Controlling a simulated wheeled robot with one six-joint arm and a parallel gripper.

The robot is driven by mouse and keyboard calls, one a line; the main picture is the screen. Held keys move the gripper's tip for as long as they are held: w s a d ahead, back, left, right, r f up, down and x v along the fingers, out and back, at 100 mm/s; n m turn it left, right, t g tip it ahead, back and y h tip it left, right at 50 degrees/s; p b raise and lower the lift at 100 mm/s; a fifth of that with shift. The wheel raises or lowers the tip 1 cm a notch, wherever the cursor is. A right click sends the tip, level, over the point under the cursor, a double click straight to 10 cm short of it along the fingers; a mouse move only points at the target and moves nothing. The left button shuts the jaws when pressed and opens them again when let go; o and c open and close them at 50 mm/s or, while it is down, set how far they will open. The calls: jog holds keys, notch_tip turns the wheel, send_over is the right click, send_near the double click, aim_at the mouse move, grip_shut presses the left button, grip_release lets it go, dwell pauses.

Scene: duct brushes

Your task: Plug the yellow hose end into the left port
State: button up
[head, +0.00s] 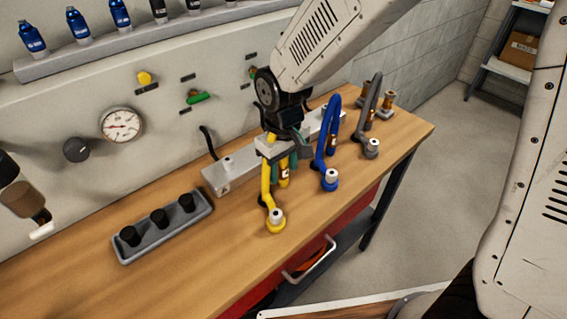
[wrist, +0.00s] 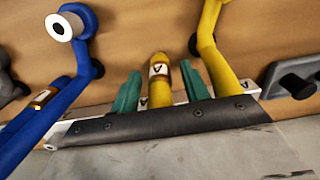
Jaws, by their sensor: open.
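The yellow hose (head: 266,185) loops up from a round base on the bench, and its upper part is hidden behind my gripper. Its end (head: 284,176) hangs down with a pale label; in the wrist view the yellow hose end (wrist: 158,66) lies between two green fingers. My gripper (head: 283,168) is open, with a finger on each side of the hose end and visible gaps; it also shows in the wrist view (wrist: 161,82). A grey block with three black round ports lies to the left on the bench; the left port (head: 130,236) is clear of my gripper.
The grey block (head: 122,256) sits near the wall. A blue hose (head: 321,150) and a grey hose (head: 370,105) stand to the right of my gripper. A metal bar (head: 215,178) lies behind it. The wooden bench top (head: 70,285) is bare at front left.

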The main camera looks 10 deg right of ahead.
dwell(0.4)
grip_shut()
jog(key=shift+r, duration=3)
